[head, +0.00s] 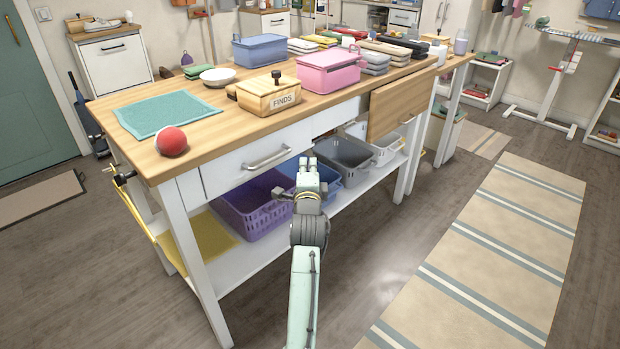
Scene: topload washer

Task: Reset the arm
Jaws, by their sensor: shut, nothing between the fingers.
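My gripper (308,163) is at the end of my pale green arm, in the lower middle of the head view. It is shut and empty. It points away from me, in front of the table's long side, with the lower-shelf baskets behind it in the picture. It appears apart from the table, though the exact gap is hard to judge. The worktable (222,114) has a wooden top and white legs.
A red ball (172,141), teal cloth (165,113), wooden FINDS box (268,94) and pink basket (331,72) stand on the table. A purple basket (250,208) sits on the shelf below. Open floor and a striped rug (500,240) lie to the right.

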